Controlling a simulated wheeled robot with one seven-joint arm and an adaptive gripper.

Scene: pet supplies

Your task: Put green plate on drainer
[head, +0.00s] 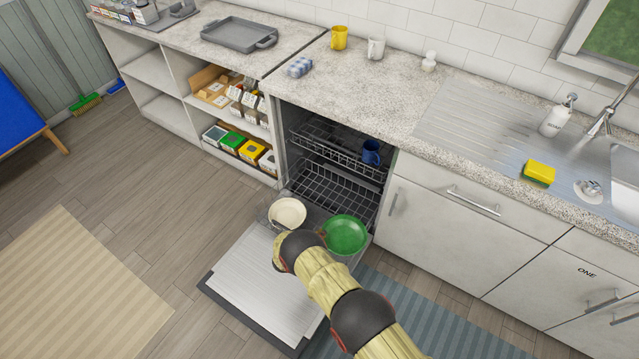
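The green plate (346,236) is at the front of the open dishwasher, over the lower rack area, with its round face up. My arm reaches in from the bottom right and its end is just left of the plate. My gripper (322,234) is mostly hidden by my arm's last link; only a small dark part shows at the plate's left edge. I cannot tell whether it touches or grips the plate. The drainer (470,115) is the grooved metal surface on the counter left of the sink, and it looks bare.
A cream bowl (287,212) sits left of the plate. A blue mug (371,152) stands in the upper rack (325,145). The lowered dishwasher door (265,285) juts into the floor space. A yellow sponge (538,172) and soap bottle (555,120) stand near the sink (625,190).

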